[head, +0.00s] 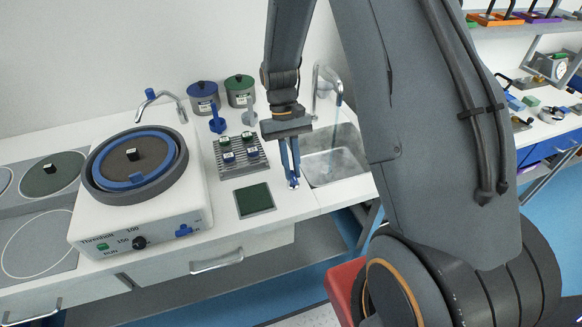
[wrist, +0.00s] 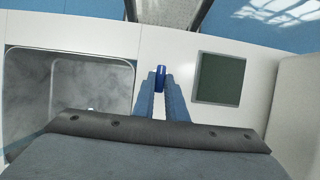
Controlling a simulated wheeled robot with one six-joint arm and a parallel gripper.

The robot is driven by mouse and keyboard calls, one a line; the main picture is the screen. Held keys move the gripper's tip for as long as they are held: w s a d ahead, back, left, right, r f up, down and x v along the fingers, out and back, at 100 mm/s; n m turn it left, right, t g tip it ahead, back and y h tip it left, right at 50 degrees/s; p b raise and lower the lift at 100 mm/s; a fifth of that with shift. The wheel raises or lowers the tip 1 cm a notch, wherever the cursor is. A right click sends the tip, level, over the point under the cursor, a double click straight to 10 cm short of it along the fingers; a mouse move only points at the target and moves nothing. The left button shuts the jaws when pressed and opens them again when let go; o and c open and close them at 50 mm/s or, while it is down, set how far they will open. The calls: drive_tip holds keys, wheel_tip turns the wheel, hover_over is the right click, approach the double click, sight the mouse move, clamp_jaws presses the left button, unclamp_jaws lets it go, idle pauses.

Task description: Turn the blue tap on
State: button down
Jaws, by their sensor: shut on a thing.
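A tap (head: 165,97) with a small blue handle (head: 150,93) and a curved metal spout stands at the back of the white polishing machine, its spout end over the round plate. Whether it is on or off I cannot tell. My gripper (head: 292,180) is over the counter between the sink and the dark green pad, well to the right of this tap. In the wrist view my gripper (wrist: 161,92) is shut on a small blue cylinder (wrist: 160,77) at its fingertips. The tap is not in the wrist view.
The white polishing machine (head: 150,222) has a blue-ringed plate. A sink (head: 345,163) with a metal faucet (head: 317,80) is right of my gripper. A slotted rack (head: 240,168) with small blocks, a green pad (head: 254,199) and blue and green pots (head: 203,97) are to the left.

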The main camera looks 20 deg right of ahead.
idle(0.4)
drive_tip(key=c, duration=1.8)
unclamp_jaws()
drive_tip(key=shift+r, duration=0.1)
drive_tip(key=b+v, duration=0.2)
drive_tip(key=v, duration=0.5)
drive_tip(key=shift+r, duration=0.35)
drive_tip(key=shift+w, duration=0.1)
drive_tip(key=s+r+t, duration=0.3)
drive_tip(key=s+t, duration=0.2)
drive_tip(key=s, duration=0.9)
drive_tip(key=shift+a+r+t, duration=0.25)
drive_tip(key=shift+a+t, duration=0.05)
drive_tip(key=shift+t, duration=0.1)
